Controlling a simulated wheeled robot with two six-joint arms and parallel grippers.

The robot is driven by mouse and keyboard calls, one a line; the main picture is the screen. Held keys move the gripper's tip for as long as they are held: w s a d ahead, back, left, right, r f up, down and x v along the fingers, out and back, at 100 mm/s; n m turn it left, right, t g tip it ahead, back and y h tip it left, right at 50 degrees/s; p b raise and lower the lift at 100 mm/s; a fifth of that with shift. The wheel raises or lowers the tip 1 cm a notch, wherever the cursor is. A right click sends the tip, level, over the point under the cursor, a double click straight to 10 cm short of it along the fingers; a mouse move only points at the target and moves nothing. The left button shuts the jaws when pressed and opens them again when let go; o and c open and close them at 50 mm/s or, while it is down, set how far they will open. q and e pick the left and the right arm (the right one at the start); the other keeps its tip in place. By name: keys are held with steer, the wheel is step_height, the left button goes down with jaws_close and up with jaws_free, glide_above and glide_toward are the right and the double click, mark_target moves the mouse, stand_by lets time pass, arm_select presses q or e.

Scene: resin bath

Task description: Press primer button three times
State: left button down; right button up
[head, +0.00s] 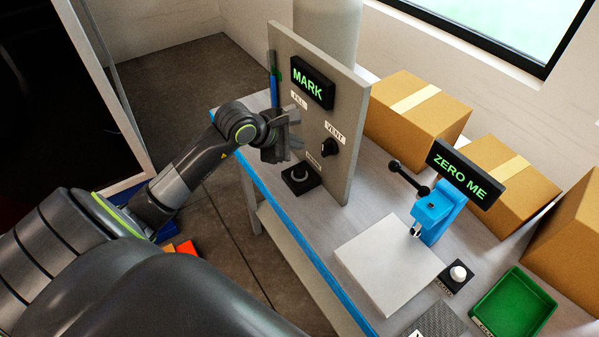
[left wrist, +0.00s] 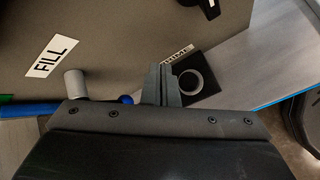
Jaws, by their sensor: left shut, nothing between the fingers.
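My left gripper (head: 287,146) is in front of the panel, above and slightly left of the button in the head view. In the left wrist view its fingers (left wrist: 161,84) are together and empty, just left of the button and overlapping its base; contact cannot be told. My right gripper is not seen.
The panel bears a MARK display (head: 313,83), a FILL label (left wrist: 52,55) and a black VENT knob (head: 329,147). To the right stand a blue device (head: 436,213) with a ZERO ME display (head: 464,174), a white plate (head: 388,262), another button (head: 458,273), and a green tray (head: 513,308).

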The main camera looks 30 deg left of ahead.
arm_select(q)
steer(key=b, duration=0.3)
glide_above(296, 173)
step_height(296, 173, down, 6)
steer(key=shift+r, duration=0.25)
steer(key=shift+f+b, duration=0.65)
steer(key=shift+b, duration=0.05)
steer(key=shift+r, duration=0.1)
stand_by(0.5)
stand_by(0.4)
steer(key=shift+f+b, duration=0.45)
steer(key=shift+b, duration=0.15)
steer(key=shift+f+b, duration=0.55)
steer(key=shift+b, duration=0.15)
stand_by(0.6)
steer(key=shift+r, duration=0.1)
steer(key=shift+r+p, duration=0.55)
steer(key=shift+r, duration=0.3)
